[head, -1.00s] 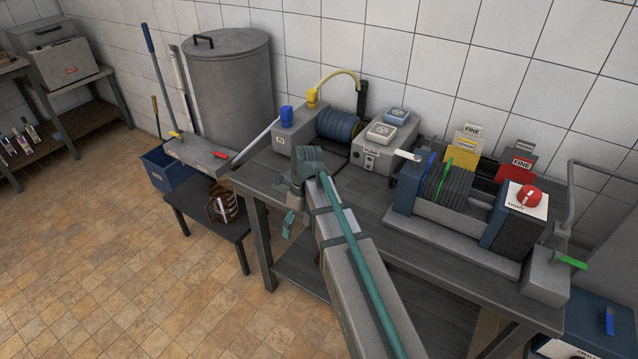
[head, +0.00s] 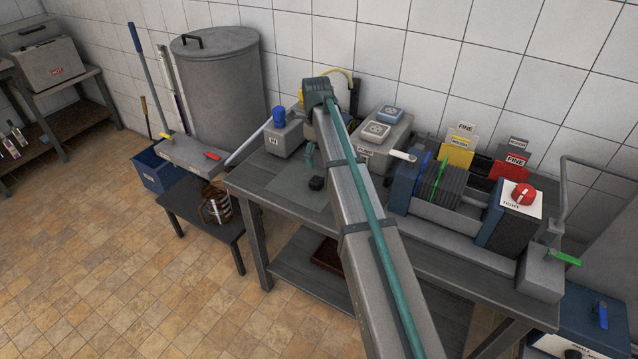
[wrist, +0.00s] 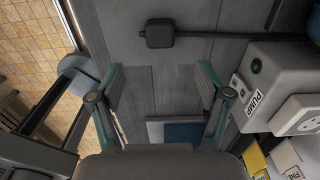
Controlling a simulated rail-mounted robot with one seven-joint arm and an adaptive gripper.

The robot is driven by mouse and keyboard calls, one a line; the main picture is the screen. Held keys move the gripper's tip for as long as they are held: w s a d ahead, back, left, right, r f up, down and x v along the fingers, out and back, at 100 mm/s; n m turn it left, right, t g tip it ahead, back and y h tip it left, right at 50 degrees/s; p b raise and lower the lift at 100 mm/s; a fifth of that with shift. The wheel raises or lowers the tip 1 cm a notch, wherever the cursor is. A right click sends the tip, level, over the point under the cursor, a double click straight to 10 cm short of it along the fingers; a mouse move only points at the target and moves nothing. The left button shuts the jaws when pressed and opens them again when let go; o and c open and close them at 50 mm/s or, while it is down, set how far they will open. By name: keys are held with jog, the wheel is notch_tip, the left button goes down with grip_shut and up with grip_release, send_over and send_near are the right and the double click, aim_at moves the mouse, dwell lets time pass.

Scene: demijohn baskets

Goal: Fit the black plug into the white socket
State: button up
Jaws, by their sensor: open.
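The black plug (head: 316,183) lies on the grey bench top, left of the pump box. It also shows in the wrist view (wrist: 159,34), with a dark cable running right. The white socket (head: 377,131), a pale square block with a round face, is on top of the pump box beside a blue one. It is partly cut off at the right of the wrist view (wrist: 302,112). My gripper (wrist: 160,80) is open and empty above the bench, its fingers apart, with the plug beyond them. In the head view my arm hides much of it.
The pump box (wrist: 265,75) stands close right of my gripper. A grey box with a blue knob (head: 279,117) is at the back left. The filter press (head: 437,195) and tag cards (head: 459,148) are to the right. Open bench lies around the plug.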

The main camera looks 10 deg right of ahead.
aim_at(317, 179)
jog(key=shift+f+p, duration=0.5)
jog(key=shift+f, duration=2.3)
jog(key=shift+f, duration=0.1)
jog(key=shift+f+p, duration=0.9)
jog(key=shift+f, duration=1.65)
jog(key=c, duration=1.2)
jog(key=shift+r, duration=0.15)
